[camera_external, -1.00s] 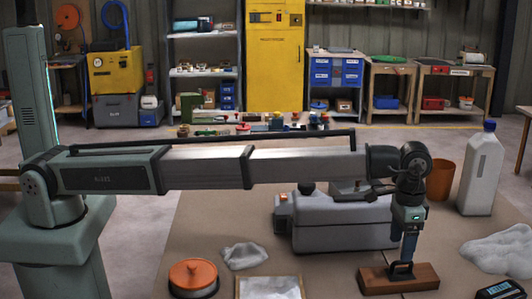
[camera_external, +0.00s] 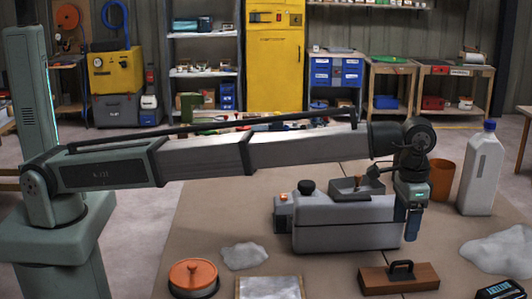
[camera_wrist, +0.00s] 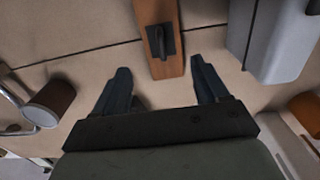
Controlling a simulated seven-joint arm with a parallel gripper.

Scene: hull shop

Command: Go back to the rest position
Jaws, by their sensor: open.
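My gripper (camera_external: 412,226) hangs from the outstretched arm at the right of the table, pointing down. In the wrist view my gripper (camera_wrist: 160,82) shows two dark fingers spread apart with nothing between them. A wooden block with a black handle (camera_external: 385,279) lies flat on the table below the gripper and apart from it. In the wrist view the block (camera_wrist: 155,14) lies beyond the fingertips, cut off by the top edge.
A grey tank-like unit (camera_external: 345,231) stands just left of the gripper. A white jug (camera_external: 480,177) and an orange cup (camera_external: 441,180) stand to the right. An orange-lidded pot (camera_external: 193,275), cloths (camera_external: 244,256) and a pale tray (camera_external: 268,287) lie at the front left.

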